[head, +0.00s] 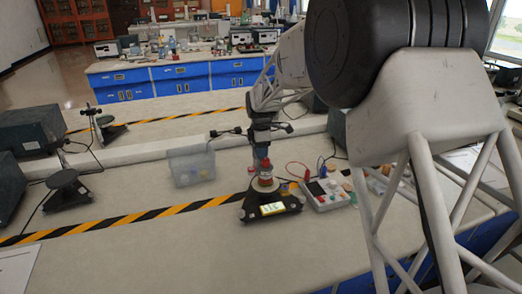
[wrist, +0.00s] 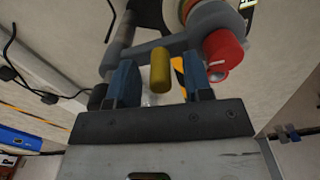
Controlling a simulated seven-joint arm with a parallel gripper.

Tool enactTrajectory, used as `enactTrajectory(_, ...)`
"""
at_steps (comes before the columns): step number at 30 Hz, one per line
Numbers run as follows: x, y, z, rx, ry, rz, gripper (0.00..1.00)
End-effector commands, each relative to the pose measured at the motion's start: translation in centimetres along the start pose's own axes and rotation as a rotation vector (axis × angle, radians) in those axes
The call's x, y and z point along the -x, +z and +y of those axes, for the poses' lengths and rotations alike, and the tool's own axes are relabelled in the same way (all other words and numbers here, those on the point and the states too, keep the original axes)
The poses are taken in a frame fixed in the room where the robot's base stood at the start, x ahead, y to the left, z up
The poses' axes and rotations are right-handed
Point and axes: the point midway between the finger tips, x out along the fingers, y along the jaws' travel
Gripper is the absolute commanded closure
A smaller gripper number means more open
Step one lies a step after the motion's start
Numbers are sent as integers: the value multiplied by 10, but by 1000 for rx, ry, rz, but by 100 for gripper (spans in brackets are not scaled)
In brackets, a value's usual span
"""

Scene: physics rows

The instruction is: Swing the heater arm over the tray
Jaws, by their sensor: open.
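My gripper (wrist: 160,85) is open in the wrist view, with one blue finger on each side of an upright yellow peg (wrist: 160,68). Gaps show between the peg and both fingers. The peg is in front of a grey bar (wrist: 188,42), which looks like the heater arm; a red cylinder (wrist: 222,48) is at its right end. In the head view, my gripper (head: 262,150) is above a device with a black base (head: 250,212), a lit yellow display and a red part (head: 265,167). I cannot clearly pick out the tray; a round stacked part is cut off at the wrist view's top.
A white meter box (head: 326,194) with red and blue leads stands close right of the device. A clear bin (head: 191,166) is to its left. The bench front left of the device is mostly clear.

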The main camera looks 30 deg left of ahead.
Motion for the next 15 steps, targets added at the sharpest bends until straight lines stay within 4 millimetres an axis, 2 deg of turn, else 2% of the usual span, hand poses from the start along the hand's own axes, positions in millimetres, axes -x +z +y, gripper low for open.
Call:
enactTrajectory(8,7,0,0,0,0,0,54)
enactTrajectory(15,32,0,0,0,2,0,54)
